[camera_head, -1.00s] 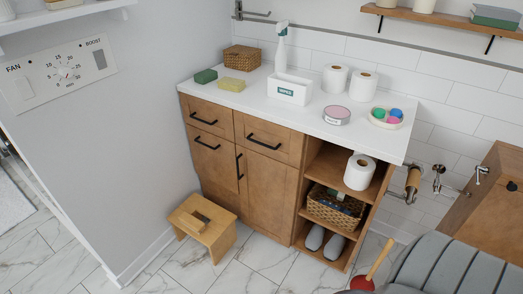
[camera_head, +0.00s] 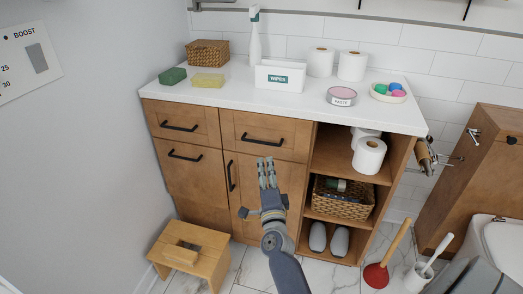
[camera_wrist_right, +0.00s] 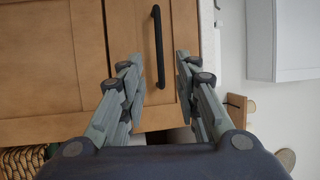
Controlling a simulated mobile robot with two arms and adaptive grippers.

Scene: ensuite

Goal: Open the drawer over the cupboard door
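The drawer over the cupboard door is a wooden front (camera_head: 285,146) under the white counter. Its black bar handle (camera_head: 262,140) is horizontal, and the drawer is shut. Below it is the cupboard door (camera_head: 262,192), also shut, with a vertical black handle (camera_head: 231,176). My right gripper (camera_head: 266,160) is in front of the cabinet, its fingers pointing up just below the drawer handle. In the right wrist view my gripper (camera_wrist_right: 158,72) is open and empty. The drawer handle (camera_wrist_right: 157,40) shows beyond and between its fingertips, with no visible contact. My left gripper is not in view.
A wooden step stool (camera_head: 192,250) stands on the floor at the left. Open shelves with toilet paper, a basket (camera_head: 343,200) and slippers are right of the door. A plunger (camera_head: 377,274) stands at the lower right. The counter (camera_head: 220,102) holds several items.

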